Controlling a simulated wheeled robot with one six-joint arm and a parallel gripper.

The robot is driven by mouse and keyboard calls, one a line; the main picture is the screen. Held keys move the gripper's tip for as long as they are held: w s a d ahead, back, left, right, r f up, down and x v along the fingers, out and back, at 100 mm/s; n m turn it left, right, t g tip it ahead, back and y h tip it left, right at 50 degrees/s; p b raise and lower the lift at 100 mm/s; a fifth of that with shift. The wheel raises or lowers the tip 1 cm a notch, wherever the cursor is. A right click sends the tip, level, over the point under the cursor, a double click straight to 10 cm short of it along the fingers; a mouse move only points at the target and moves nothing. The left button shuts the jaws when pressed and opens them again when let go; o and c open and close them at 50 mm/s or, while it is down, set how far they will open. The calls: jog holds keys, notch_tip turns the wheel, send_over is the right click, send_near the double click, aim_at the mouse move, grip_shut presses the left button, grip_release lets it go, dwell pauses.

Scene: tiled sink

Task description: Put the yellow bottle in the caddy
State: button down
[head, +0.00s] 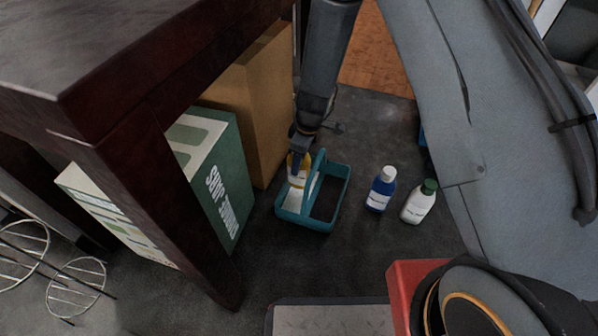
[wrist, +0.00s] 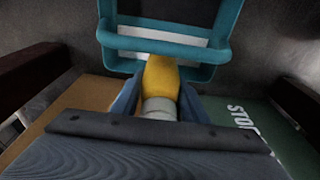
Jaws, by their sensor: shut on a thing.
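The yellow bottle (head: 300,170) is held upright or nearly so, with its pale cap end toward my gripper (head: 299,157). In the wrist view the yellow bottle (wrist: 160,78) shows between the two fingers of my gripper (wrist: 159,104), which is shut on it near the cap. The teal caddy (head: 308,222) stands on the dark floor, with a handle across its middle. The bottle is at the caddy's left compartment in the head view. The caddy (wrist: 118,65) fills the top of the wrist view. How deep the bottle's bottom sits is hidden.
A blue bottle (head: 380,190) and a white bottle with a green cap (head: 419,203) stand right of the caddy. A green box (head: 219,178) and a brown carton (head: 259,103) stand to the left, by a dark table (head: 150,150). Open floor lies in front of the caddy.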

jog(key=shift+f+b, duration=1.3)
jog(key=shift+f, duration=1.05)
jog(key=shift+f, duration=0.15)
jog(key=c, duration=1)
grip_release()
jog(key=shift+c, duration=0.2)
jog(key=r+p, duration=0.2)
jog(key=r, duration=0.1)
jog(key=d+r+p, duration=0.1)
jog(key=r, duration=0.3)
jog(key=r+p, duration=0.2)
jog(key=r, duration=0.1)
jog(key=shift+s+d+r+p, duration=0.25)
jog(key=shift+r+p, duration=0.05)
jog(key=shift+d+r+p, duration=0.1)
jog(key=shift+r+p, duration=0.25)
jog(key=shift+r, duration=0.45)
